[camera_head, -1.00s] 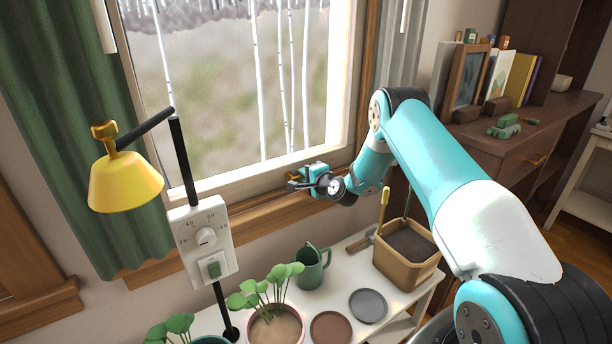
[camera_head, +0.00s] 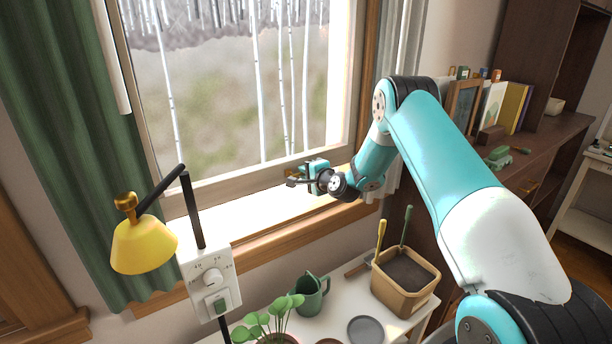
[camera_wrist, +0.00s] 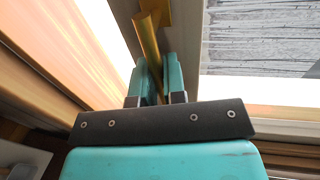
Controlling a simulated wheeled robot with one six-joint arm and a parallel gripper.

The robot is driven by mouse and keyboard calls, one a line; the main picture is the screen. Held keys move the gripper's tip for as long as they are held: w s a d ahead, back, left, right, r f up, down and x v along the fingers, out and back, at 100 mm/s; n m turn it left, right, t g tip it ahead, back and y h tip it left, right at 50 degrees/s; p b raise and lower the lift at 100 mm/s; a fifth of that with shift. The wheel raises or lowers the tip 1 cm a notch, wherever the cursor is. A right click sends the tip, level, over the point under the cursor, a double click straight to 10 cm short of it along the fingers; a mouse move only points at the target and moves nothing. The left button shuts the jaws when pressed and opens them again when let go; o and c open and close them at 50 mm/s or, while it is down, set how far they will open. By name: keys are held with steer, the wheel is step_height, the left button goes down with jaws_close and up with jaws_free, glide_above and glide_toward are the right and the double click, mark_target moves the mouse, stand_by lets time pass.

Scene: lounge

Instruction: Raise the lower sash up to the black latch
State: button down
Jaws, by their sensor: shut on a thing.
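The lower sash is a pale framed pane; its bottom rail (camera_head: 230,186) stands above the sill in the head view, with a bright gap beneath it. My gripper (camera_head: 293,181) is at the rail's right part. In the wrist view its two teal fingers (camera_wrist: 156,78) are shut on a brass sash handle (camera_wrist: 149,38), which shows between and beyond them. The handle is mostly hidden by the gripper in the head view. The black latch is not visible in these frames.
A yellow lamp (camera_head: 143,248) and a white dial box (camera_head: 208,280) stand left of the gripper. Below the wooden sill are a green jug (camera_head: 309,297) and a tan planter (camera_head: 398,295) with upright tools. A green curtain (camera_head: 70,130) hangs at left.

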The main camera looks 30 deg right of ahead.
steer(key=shift+r, duration=0.1)
steer(key=c, duration=1.2)
jaws_free()
steer(key=s+r+b, duration=0.3)
steer(key=s, duration=1.4)
steer(key=shift+d+r, duration=0.15)
steer(key=shift+d, duration=0.2)
